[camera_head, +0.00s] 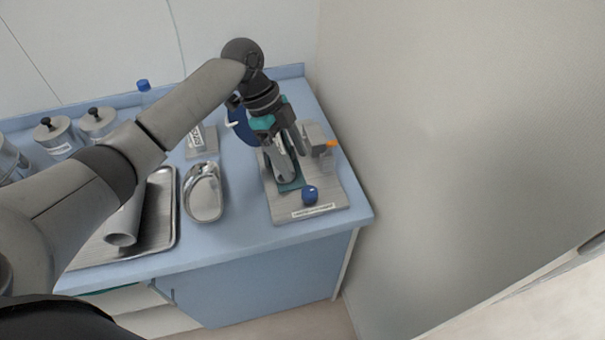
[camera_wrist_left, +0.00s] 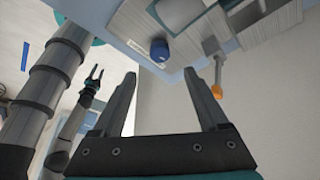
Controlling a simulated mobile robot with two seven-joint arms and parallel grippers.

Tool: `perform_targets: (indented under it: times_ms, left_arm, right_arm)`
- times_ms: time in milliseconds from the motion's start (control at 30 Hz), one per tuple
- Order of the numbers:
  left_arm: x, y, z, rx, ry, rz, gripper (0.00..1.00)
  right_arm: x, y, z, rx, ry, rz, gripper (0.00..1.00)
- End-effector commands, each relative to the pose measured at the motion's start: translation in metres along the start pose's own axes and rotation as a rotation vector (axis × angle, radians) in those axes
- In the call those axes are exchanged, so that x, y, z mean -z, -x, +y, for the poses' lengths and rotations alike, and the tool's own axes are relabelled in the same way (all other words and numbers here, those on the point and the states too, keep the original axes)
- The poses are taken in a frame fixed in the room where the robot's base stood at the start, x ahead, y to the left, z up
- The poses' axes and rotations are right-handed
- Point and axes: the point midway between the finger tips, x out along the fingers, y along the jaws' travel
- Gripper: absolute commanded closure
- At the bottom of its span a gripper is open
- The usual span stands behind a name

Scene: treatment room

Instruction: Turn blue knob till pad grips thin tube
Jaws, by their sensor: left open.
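The blue knob (camera_head: 310,194) sits near the front of a grey board (camera_head: 329,197) at the counter's right end. The knob also shows at the top of the left wrist view (camera_wrist_left: 158,48). My left gripper (camera_head: 292,163) is open above the board, behind the knob and apart from it. Its spread fingers (camera_wrist_left: 170,88) hold nothing in the left wrist view. A teal strip (camera_head: 291,185) lies on the board under the gripper. The pad and thin tube cannot be made out. My right gripper (camera_wrist_left: 94,74) shows in the left wrist view with its fingers apart.
A grey block with an orange lever (camera_head: 332,143) stands at the board's right, near the wall. Left of the board are a shiny metal dish (camera_head: 203,206) and a metal tray (camera_head: 167,240). A blue round object (camera_head: 238,124) is behind the gripper. Lidded canisters (camera_head: 98,122) stand farther left.

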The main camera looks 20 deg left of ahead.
Motion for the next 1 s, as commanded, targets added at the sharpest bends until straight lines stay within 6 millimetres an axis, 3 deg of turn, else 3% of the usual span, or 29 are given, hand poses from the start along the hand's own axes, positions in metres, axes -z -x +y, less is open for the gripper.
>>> perform_targets:
  times_ms: [100,333,767,1000]
  left_arm:
    - [0.000,0.028,-0.001,0.004,-0.002,-0.001,0.24]
    - [0.000,0.057,0.000,0.002,0.000,-0.001,0.24]
    - [0.000,0.062,0.000,0.000,-0.001,0.000,0.24]
    - [0.001,0.056,0.003,-0.003,0.006,-0.004,0.24]
  right_arm:
    - [0.000,0.002,0.000,0.000,0.000,0.000,0.50]
    - [0.000,0.004,0.000,0.000,0.000,0.000,0.50]
    - [0.000,0.004,0.000,0.000,0.000,0.000,0.50]
    - [0.000,0.004,0.000,0.000,0.000,0.000,0.50]
